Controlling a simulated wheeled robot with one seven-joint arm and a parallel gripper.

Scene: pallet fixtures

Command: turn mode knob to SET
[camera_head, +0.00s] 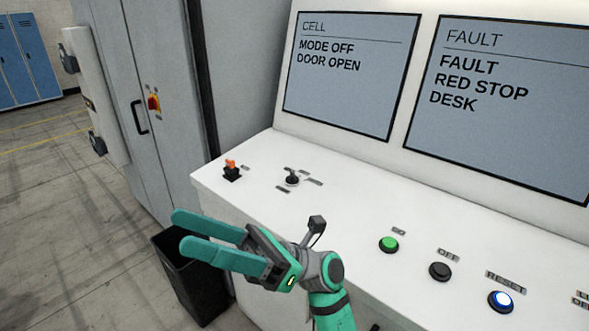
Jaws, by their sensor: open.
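The left screen (350,75) reads CELL, MODE OFF, DOOR OPEN. My gripper (187,232) has teal fingers spread apart with nothing between them. It points left, in front of the desk's left edge and above a dark bin, apart from the knob.
An orange-handled switch (231,168) sits left of the knob. Green (389,244), black (440,271) and lit blue RESET (501,300) buttons line the desk at right. The right screen (510,100) reads FAULT, RED STOP DESK. A dark bin (195,285) stands on the floor. Grey cabinet (150,60) behind.

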